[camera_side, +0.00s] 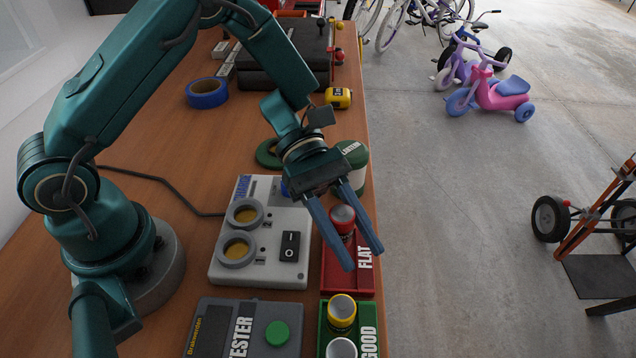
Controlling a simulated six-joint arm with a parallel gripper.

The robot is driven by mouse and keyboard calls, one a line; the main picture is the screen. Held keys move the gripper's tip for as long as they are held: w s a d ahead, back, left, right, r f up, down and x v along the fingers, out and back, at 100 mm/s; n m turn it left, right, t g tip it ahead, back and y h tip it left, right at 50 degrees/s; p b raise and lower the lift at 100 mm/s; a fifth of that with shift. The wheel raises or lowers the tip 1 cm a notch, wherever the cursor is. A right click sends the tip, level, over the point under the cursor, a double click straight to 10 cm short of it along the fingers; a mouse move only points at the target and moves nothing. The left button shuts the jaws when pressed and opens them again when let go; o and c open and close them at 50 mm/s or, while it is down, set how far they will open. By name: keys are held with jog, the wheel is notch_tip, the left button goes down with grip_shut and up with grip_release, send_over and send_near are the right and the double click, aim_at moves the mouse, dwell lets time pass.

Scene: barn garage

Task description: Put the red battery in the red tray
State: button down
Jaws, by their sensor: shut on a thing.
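The red battery (342,219) has a silver top and stands upright between the two fingers of my gripper (362,260). My gripper is shut on it, with the fingertips pointing down toward the front right. The red tray (346,279), marked FLAT, lies under the gripper near the table's right edge. The battery is over the back part of this tray. I cannot tell whether its bottom touches the tray floor, as the near finger and the battery hide that part.
A green tray (369,344) marked GOOD holds a yellow battery (341,313) and another silver-topped one. A grey charger (285,272) with two round wells and a tester (250,307) stand left of the trays. A green-lidded container (353,154) stands behind the gripper.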

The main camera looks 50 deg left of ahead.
aim_at(350, 273)
jog(key=shift+d+f, duration=0.15)
jog(key=shift+d, duration=0.1)
jog(key=shift+f, duration=2)
jog(key=shift+f, duration=0.1)
jog(key=shift+c, duration=2.4)
grip_release()
jog(key=shift+a+r, duration=0.2)
jog(key=shift+a, duration=0.05)
jog(key=v, duration=1.1)
jog(key=shift+w+a+r, duration=0.1)
jog(key=shift+a+r, duration=0.05)
jog(key=shift+a, duration=0.05)
